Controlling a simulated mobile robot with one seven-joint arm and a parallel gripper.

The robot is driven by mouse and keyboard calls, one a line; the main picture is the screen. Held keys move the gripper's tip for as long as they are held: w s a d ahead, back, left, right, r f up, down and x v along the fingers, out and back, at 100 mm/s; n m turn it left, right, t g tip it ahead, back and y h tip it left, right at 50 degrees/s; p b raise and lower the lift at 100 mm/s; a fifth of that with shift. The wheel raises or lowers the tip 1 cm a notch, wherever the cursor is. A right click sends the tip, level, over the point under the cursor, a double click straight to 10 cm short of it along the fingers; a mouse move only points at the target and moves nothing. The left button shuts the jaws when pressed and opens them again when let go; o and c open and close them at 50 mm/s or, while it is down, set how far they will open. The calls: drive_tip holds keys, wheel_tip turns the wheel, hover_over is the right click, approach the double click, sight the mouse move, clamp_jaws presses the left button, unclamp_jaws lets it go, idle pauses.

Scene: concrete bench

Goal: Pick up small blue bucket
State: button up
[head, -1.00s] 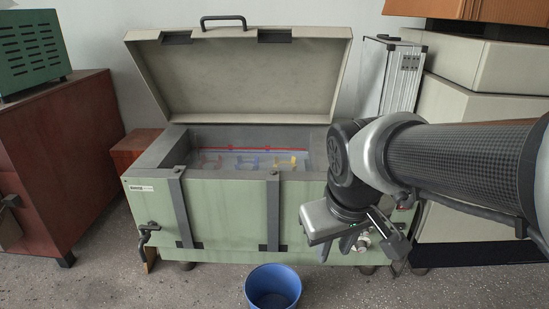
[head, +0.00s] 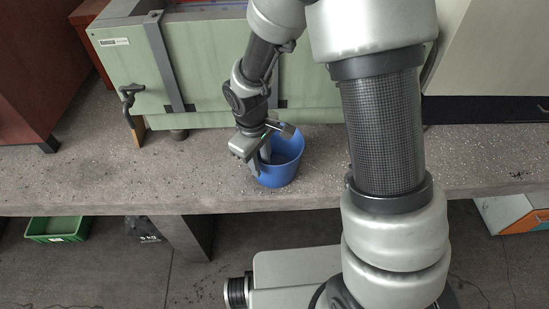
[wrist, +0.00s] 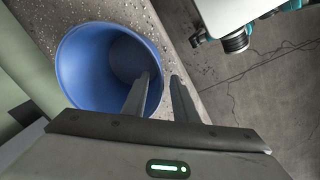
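The small blue bucket (head: 282,176) stands upright on the concrete bench (head: 330,188), near its front edge. My gripper (head: 262,163) points down at the bucket's left side in the head view. In the wrist view, the bucket (wrist: 77,72) is seen from above and looks empty. The fingers of my gripper (wrist: 160,80) are apart, one over the inside of the bucket and the other outside its rim. A gap shows between the outer finger and the wall. Contact with the wall cannot be made out.
A pale green chest (head: 215,62) with dark straps stands behind the bucket. A red-brown cabinet (head: 40,70) is at the left. Below the bench, a green crate (head: 57,229) lies on the floor. The bench right of the bucket is clear.

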sight(262, 168)
wheel_tip(262, 168, down, 4)
drive_tip(key=shift+w+d+r, duration=0.1)
drive_tip(key=shift+w+r, duration=0.05)
drive_tip(key=shift+r, duration=0.05)
drive_tip(key=shift+w+d+f+b, duration=0.15)
drive_tip(key=shift+f+b, duration=0.15)
drive_tip(key=shift+f, duration=0.6)
drive_tip(key=shift+d+f+b, duration=0.15)
drive_tip(key=shift+f+b, duration=0.1)
drive_tip(key=shift+f, duration=0.6)
drive_tip(key=shift+w+d+f+b, duration=0.15)
drive_tip(key=shift+f+b, duration=0.15)
drive_tip(key=shift+f, duration=0.6)
drive_tip(key=shift+s, duration=0.1)
drive_tip(key=shift+c, duration=0.2)
clamp_jaws()
